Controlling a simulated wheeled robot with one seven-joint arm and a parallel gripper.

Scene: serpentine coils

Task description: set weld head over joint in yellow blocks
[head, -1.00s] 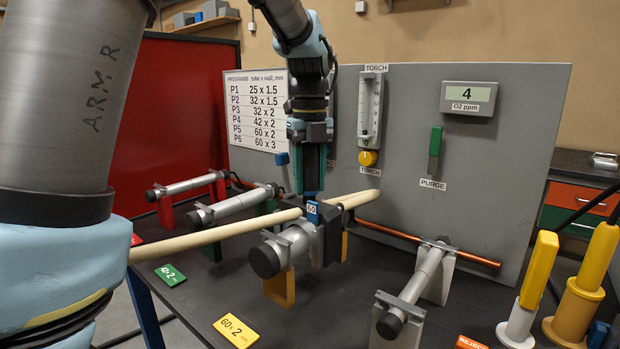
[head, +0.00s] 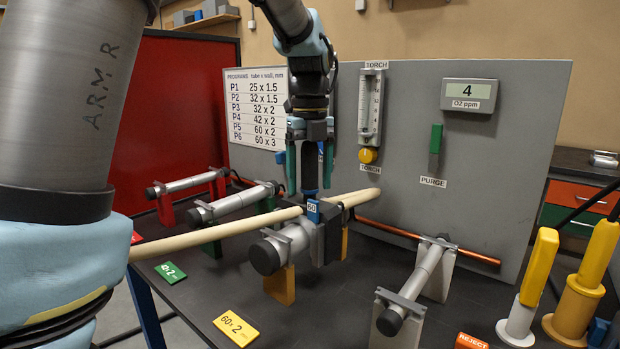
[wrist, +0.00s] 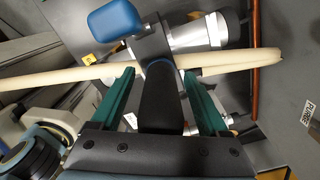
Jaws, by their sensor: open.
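The weld head (head: 328,238) is a dark block with a blue tag marked 60. It sits around the silver, black-capped tube (head: 290,242) in the yellow blocks (head: 280,286); the joint is hidden under it. Its upright black handle (head: 310,178) also shows in the wrist view (wrist: 160,100). My gripper (head: 310,176) is open above the weld head, with its green fingers on either side of the handle. The wrist view shows gaps between the fingers (wrist: 160,92) and the handle.
A long cream rod (head: 220,232) crosses close by the weld head and gripper; contact is unclear. Tubes in red (head: 165,211) and green blocks stand left, and one in grey blocks (head: 438,275) right. A grey panel (head: 480,160) stands behind. Yellow-handled tools (head: 540,268) are at right.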

